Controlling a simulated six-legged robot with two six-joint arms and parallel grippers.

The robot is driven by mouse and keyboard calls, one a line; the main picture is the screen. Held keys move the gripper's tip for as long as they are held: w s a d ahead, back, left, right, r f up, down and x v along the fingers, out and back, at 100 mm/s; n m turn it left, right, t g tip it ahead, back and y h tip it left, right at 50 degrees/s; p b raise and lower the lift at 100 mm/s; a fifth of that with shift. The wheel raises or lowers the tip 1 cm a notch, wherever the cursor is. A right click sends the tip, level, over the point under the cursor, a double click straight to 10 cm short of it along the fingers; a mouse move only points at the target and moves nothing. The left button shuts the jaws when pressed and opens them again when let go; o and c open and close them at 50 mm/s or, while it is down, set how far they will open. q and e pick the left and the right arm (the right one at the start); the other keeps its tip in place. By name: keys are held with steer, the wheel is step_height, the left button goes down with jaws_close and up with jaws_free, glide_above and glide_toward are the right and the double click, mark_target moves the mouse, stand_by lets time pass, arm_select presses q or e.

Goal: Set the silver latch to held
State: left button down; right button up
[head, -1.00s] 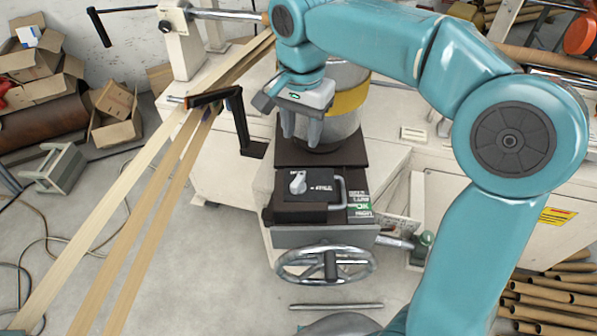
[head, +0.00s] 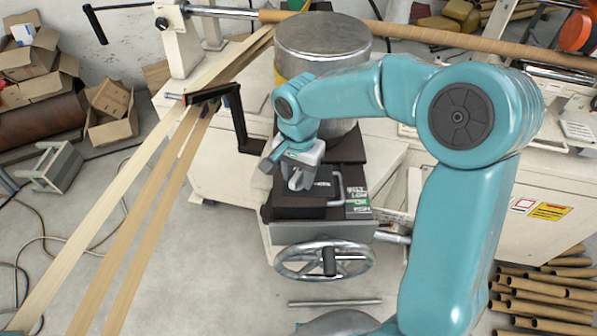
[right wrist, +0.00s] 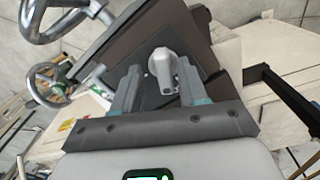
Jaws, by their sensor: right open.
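The silver latch (right wrist: 164,66) is a small light-grey turning knob on top of a black box (head: 322,182). In the right wrist view it stands between the two fingers of my right gripper (right wrist: 160,88), with a gap visible on both sides. My right gripper is open and holds nothing. In the head view the right gripper (head: 299,183) is right over the box and mostly hides the latch. Which setting the latch points to cannot be read. My left gripper is not in view.
A curved metal handle (head: 340,188) stands at the box's right side, near a label plate (head: 358,201). A chrome handwheel (head: 325,262) is in front. A metal drum (head: 322,38) is behind. A black crank (head: 238,118) and long strips (head: 120,205) lie left.

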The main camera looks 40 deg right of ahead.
steer(key=shift+w+a, duration=0.15)
steer(key=shift+w, duration=0.15)
jaws_close()
steer(key=shift+f, duration=0.1)
steer(key=n, duration=0.2)
steer(key=shift+n+b, duration=0.3)
steer(key=shift+b, duration=0.1)
steer(key=n, duration=0.3)
jaws_free()
steer(key=shift+r, duration=0.2)
